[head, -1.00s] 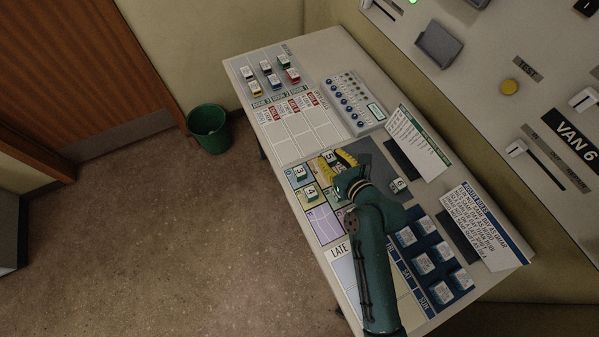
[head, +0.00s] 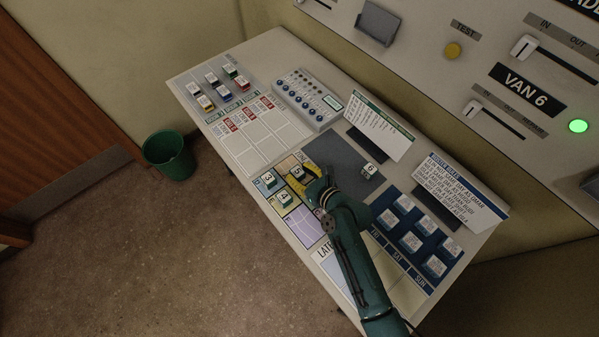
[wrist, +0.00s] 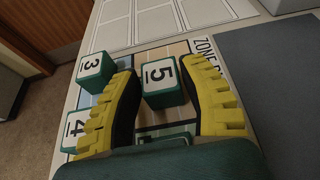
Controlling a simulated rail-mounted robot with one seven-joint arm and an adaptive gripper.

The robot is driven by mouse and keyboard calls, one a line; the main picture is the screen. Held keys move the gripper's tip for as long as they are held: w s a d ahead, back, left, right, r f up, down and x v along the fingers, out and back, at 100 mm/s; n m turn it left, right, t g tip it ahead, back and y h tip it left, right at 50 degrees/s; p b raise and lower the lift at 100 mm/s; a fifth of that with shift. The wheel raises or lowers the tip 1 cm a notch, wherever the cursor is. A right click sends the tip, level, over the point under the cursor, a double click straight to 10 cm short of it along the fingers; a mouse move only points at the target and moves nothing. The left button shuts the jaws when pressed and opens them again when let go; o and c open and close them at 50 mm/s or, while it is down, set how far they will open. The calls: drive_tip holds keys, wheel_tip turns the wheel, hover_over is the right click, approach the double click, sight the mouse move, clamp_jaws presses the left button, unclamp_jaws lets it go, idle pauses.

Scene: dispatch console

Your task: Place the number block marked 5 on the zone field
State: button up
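The block marked 5 (head: 297,171) is a teal cube with a white top. It stands at the top of the coloured zone field (head: 303,228), and the wrist view shows it on a tan cell (wrist: 163,86). My gripper (head: 302,179) is low over the field with its yellow fingers on either side of the block. In the wrist view the gripper (wrist: 165,75) looks open, with narrow gaps beside the block. Blocks 3 (head: 268,181) and 4 (head: 283,199) stand on the field left of my gripper. My arm hides part of the field.
Block 6 (head: 369,170) sits on the dark mat (head: 335,155) to the right. Blue-based blocks (head: 411,242) stand on the day board. Upright cards (head: 374,127) line the console's back.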

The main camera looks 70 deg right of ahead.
drive_tip(key=shift+o, duration=0.9)
drive_tip(key=shift+s+a+r, duration=0.1)
drive_tip(key=shift+r, duration=0.1)
drive_tip(key=p+v, duration=0.2)
drive_tip(key=v, duration=0.9)
drive_tip(key=shift+s+a+r, duration=0.15)
drive_tip(key=shift+s+r, duration=0.05)
drive_tip(key=shift+s, duration=0.1)
drive_tip(key=w+a+r+n+t+y, duration=0.2)
drive_tip(key=w+a+r+n+t, duration=0.15)
drive_tip(key=w+r+n, duration=0.8)
drive_tip(key=w+a+r+n+t+y, duration=0.15)
drive_tip(key=w+a+r+n, duration=0.35)
drive_tip(key=w+r+n, duration=0.65)
drive_tip(key=s+a+r+n+t+y, duration=0.1)
drive_tip(key=a+r+n+t, duration=0.1)
drive_tip(key=a+r+n, duration=0.3)
drive_tip(key=s+a+r+n+t+y, duration=0.1)
drive_tip(key=a+r+n, duration=0.5)
drive_tip(key=r, duration=0.6)
drive_tip(key=s+a+r+n+t+y, duration=0.1)
drive_tip(key=a+r+n+t, duration=0.1)
drive_tip(key=a+r+n, duration=0.3)
wheel_tip(320, 180, up, 4)
drive_tip(key=n, duration=0.3)
drive_tip(key=shift+a+t, duration=0.25)
drive_tip(key=shift+t, duration=0.05)
